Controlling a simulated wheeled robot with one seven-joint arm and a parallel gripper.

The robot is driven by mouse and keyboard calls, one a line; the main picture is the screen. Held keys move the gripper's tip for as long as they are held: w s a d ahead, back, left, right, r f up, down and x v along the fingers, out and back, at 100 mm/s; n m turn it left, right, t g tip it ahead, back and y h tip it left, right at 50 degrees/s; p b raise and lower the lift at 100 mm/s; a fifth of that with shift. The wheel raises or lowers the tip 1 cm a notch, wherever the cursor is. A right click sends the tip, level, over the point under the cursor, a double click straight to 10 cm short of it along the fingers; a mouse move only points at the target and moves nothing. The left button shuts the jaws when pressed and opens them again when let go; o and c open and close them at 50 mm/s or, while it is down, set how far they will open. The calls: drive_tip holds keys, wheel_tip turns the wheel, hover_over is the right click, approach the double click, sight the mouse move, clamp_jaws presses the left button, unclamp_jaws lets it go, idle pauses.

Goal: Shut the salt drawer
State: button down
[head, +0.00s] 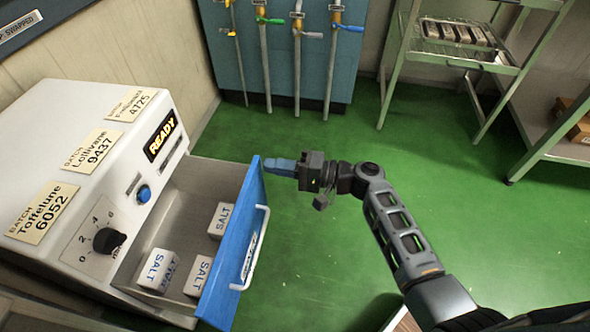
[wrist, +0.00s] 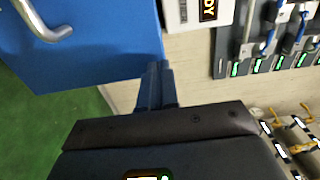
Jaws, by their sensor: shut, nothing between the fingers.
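The salt drawer (head: 190,197) is pulled out of the white machine (head: 60,130). Its blue front (head: 222,292) carries a pale bar handle (head: 262,240), and white blocks marked SALT (head: 155,270) lie inside. My gripper (head: 270,164) is shut and empty, at the far top corner of the blue front. In the wrist view the shut fingers (wrist: 157,70) are by the edge of the blue front (wrist: 95,45), with the handle (wrist: 45,22) at upper left. I cannot tell whether the fingertips touch the front.
The machine has a READY display (head: 161,136), a blue button (head: 144,194) and a black knob (head: 108,240). Pipes with coloured valve levers (head: 270,20) stand at the back. A green metal rack (head: 455,50) stands at right. The green floor beyond the drawer is clear.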

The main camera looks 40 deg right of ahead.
drive_tip(key=shift+w+a, duration=0.35)
drive_tip(key=shift+w, duration=0.1)
drive_tip(key=b+x, duration=0.4)
drive_tip(key=x, duration=0.9)
drive_tip(key=shift+w+a, duration=0.25)
drive_tip(key=shift+w, duration=0.1)
drive_tip(key=shift+b, duration=0.3)
